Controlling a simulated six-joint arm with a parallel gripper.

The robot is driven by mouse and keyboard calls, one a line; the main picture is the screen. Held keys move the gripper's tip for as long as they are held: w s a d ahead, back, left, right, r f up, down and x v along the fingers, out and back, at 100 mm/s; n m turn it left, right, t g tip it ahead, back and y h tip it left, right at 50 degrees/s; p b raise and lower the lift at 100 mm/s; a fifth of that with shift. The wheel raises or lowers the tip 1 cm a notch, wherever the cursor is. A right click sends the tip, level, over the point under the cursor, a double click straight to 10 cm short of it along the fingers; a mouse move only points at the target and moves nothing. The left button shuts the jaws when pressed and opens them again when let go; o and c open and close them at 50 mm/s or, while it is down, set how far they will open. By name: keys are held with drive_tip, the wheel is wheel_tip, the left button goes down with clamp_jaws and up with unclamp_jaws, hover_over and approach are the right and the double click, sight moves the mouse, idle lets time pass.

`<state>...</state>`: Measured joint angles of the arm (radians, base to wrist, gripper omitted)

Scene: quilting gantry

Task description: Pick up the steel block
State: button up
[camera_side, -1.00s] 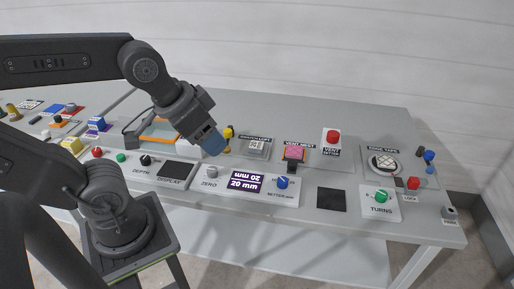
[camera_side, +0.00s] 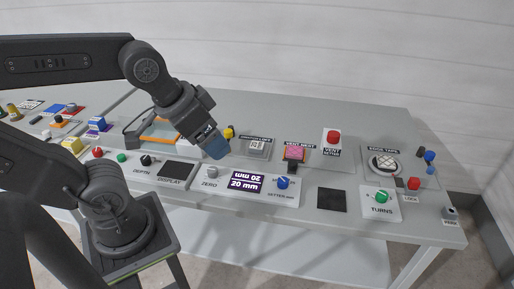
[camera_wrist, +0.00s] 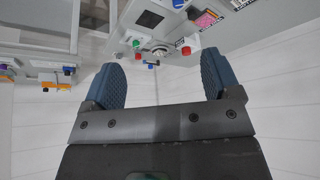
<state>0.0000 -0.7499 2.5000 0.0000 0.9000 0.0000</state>
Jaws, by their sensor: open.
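I cannot identify the steel block with certainty. A small grey block (camera_side: 450,214) stands at the bench's front right corner in the side view and may be it; its small label is hard to read. My gripper (camera_side: 215,147) has blue fingers and hangs over the left-middle of the bench, above the zero panel, far from that grey block. In the wrist view my gripper (camera_wrist: 163,80) shows two blue fingers wide apart with nothing between them. No steel block can be made out for sure in the wrist view.
The bench (camera_side: 330,120) carries a red button (camera_side: 333,137), a pink pad (camera_side: 294,153), a blue knob (camera_side: 283,183), a dark square (camera_side: 332,200), a green knob (camera_side: 381,196) and a round tape disc (camera_side: 384,163). An orange-edged frame (camera_side: 152,134) is left of my gripper. The back strip is clear.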

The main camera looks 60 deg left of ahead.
drive_tip(key=w+a+n+g, duration=0.25)
drive_tip(key=w+a, duration=0.35)
drive_tip(key=w, duration=0.6)
drive_tip(key=n+g+y, duration=0.1)
drive_tip(key=n+g, duration=0.1)
drive_tip(key=n, duration=0.5)
hover_over(257, 145)
drive_tip(key=shift+m, duration=0.25)
wheel_tip(257, 145, down, 22)
drive_tip(key=shift+s+d+f, duration=0.1)
drive_tip(key=shift+f, duration=3)
drive_tip(key=c, duration=1.2)
drive_tip(key=shift+r, duration=0.1)
drive_tip(key=shift+c, duration=0.8)
